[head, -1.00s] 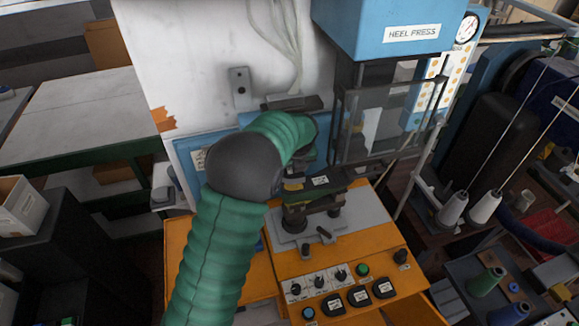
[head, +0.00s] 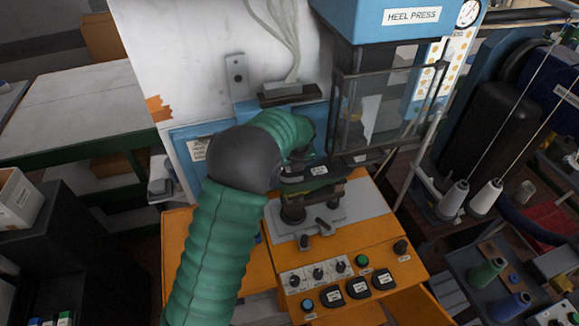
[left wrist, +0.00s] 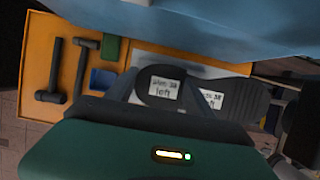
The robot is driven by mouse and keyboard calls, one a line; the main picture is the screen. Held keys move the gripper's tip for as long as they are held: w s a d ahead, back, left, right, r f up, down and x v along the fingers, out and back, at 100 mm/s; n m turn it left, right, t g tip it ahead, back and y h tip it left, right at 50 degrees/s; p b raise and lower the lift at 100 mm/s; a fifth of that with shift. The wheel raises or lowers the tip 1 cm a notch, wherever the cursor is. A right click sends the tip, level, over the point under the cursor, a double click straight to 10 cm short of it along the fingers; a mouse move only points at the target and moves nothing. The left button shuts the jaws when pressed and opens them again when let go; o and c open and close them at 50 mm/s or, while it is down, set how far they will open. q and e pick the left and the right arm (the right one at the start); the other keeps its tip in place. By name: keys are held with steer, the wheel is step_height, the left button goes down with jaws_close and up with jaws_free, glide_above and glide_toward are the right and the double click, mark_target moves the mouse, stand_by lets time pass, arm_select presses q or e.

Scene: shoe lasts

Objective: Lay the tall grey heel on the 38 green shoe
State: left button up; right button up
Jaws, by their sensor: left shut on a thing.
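My left gripper (head: 292,158) is over the heel press, partly hidden by my green arm. In the left wrist view it is shut on a dark grey piece (left wrist: 150,88), apparently the heel, with a white label reading size 38, left. The green shoe (head: 338,186) sits upside down on the press support, its dark sole up. In the left wrist view its sole (left wrist: 240,97) shows just behind the held piece, with a similar label partly covered. The held piece overlaps the shoe's near end in view; I cannot tell whether they touch. My right gripper is out of view.
The blue heel press head (head: 385,25) hangs above, with a clear guard (head: 375,115) to the right of the shoe. The orange console (head: 350,260) has knobs and buttons in front. Two hammers (left wrist: 60,75) lie on the orange top. Thread cones (head: 470,198) stand at right.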

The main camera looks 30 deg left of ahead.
arm_select(q)
steer(key=shift+f, duration=0.15)
steer(key=o, duration=1.5)
steer(key=shift+a, duration=0.1)
steer(key=b+v, duration=0.2)
steer(key=v, duration=1.4)
steer(key=shift+r+b, duration=0.3)
steer(key=shift+b, duration=0.05)
